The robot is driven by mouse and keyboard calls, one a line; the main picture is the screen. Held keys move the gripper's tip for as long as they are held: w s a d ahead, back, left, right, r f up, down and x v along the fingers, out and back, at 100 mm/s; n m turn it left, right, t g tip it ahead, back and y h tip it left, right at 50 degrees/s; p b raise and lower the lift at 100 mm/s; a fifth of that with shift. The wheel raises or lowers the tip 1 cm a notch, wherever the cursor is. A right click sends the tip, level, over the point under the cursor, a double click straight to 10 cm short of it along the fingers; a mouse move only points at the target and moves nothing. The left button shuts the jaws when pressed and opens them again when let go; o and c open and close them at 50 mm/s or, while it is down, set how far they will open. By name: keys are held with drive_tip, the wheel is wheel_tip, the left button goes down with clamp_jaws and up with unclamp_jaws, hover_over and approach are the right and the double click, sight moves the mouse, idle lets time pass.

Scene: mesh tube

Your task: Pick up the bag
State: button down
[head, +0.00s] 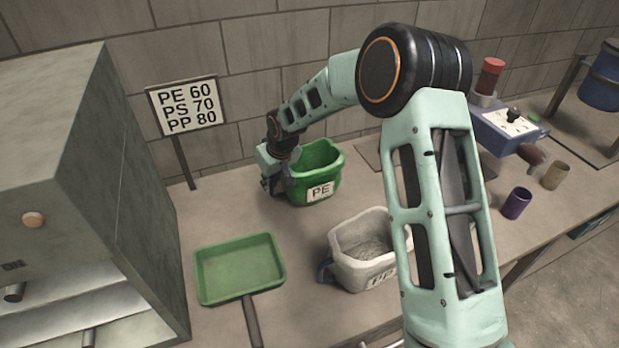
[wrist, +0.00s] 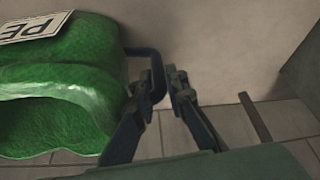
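The bag (head: 318,160) is a green bucket-like container with a white PE label, standing upright on the worktop near the back wall in the head view. In the wrist view the bag (wrist: 60,85) fills the left side, and its dark blue loop handle (wrist: 157,62) sticks out beside it. My gripper (head: 272,184) is at the bag's left side. In the wrist view my gripper (wrist: 160,88) has its fingertips drawn close together on either side of the handle bar, and they look shut on it. The exact finger contact is small and dark.
A white bag (head: 362,262) stands in front, partly behind my arm. A green dustpan-like tray (head: 240,268) lies to its left. A grey box machine (head: 90,190) is at far left, a sign (head: 187,106) behind. A purple cup (head: 516,203) stands right.

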drive_tip(key=shift+r, duration=0.2)
idle(0.4)
drive_tip(key=shift+r, duration=1.05)
drive_tip(key=s+d+r+b, duration=0.1)
drive_tip(key=s+d+r, duration=0.4)
drive_tip(key=d+r, duration=0.5)
drive_tip(key=d, duration=0.3)
drive_tip(key=shift+r+b, duration=0.25)
drive_tip(key=shift+b, duration=0.15)
drive_tip(key=shift+s, duration=0.1)
